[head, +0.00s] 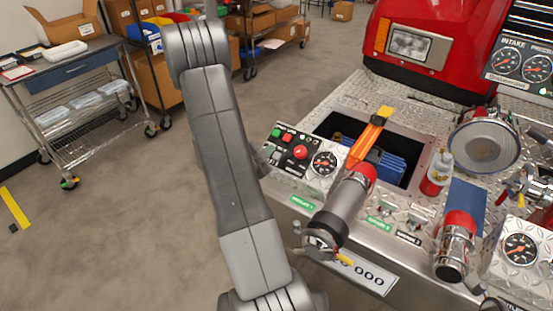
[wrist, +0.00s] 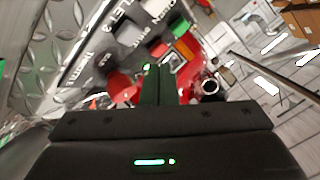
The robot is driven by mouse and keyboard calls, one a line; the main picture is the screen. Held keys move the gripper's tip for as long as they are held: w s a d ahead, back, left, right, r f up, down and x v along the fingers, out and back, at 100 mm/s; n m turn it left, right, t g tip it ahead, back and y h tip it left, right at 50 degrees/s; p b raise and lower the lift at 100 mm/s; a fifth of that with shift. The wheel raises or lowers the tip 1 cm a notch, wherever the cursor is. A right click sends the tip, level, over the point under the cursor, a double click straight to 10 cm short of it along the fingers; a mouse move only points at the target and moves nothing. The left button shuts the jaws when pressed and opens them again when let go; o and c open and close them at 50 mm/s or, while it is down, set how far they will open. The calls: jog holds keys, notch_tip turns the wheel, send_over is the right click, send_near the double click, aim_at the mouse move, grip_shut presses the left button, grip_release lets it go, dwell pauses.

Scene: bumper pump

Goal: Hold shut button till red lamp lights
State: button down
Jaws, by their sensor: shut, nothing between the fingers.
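A small control panel (head: 282,157) on the bumper's left carries a green square (head: 276,132), a red square (head: 288,136) and a large red knob (head: 300,152). In the wrist view, the tilted panel shows white lettering, a green square (wrist: 187,28), a red square (wrist: 181,48), a pale grey square (wrist: 130,35) and the red knob (wrist: 122,86). I cannot tell which part is the shut button, nor whether a red lamp is lit. My gripper (wrist: 158,70) is shut and empty, pointing at the panel; contact cannot be told. In the head view, my arm mostly hides it.
A large nozzle (head: 342,207) stands to the right, before an open well with blue contents (head: 388,168). A steel cart (head: 80,95) stands at left; the floor between is clear.

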aim_at(278, 152)
jog(key=shift+w+d+f+b, duration=0.25)
jog(key=shift+w+f+b, duration=0.1)
jog(key=shift+f+b, duration=0.3)
jog(key=shift+w+d+f+b, duration=0.3)
jog(key=shift+f+b, duration=0.15)
jog(key=shift+f, duration=0.25)
jog(key=shift+f, duration=0.15)
dwell(0.9)
jog(key=shift+w+d+f+b, duration=0.1)
jog(key=shift+w+f+b, duration=0.1)
jog(key=shift+b, duration=0.4)
jog(key=shift+w+d+f+b, duration=0.1)
jog(key=shift+w+f+b, duration=0.05)
jog(key=shift+f+b, duration=0.35)
dwell(0.4)
jog(key=shift+r, duration=0.15)
dwell(2.7)
jog(key=shift+s+a+r+p, duration=0.15)
jog(key=shift+s+r, duration=0.05)
jog(key=shift+r, duration=0.2)
jog(key=shift+s+a+r+p, duration=0.1)
jog(key=shift+s+r+p, duration=0.1)
jog(key=shift+r, duration=0.15)
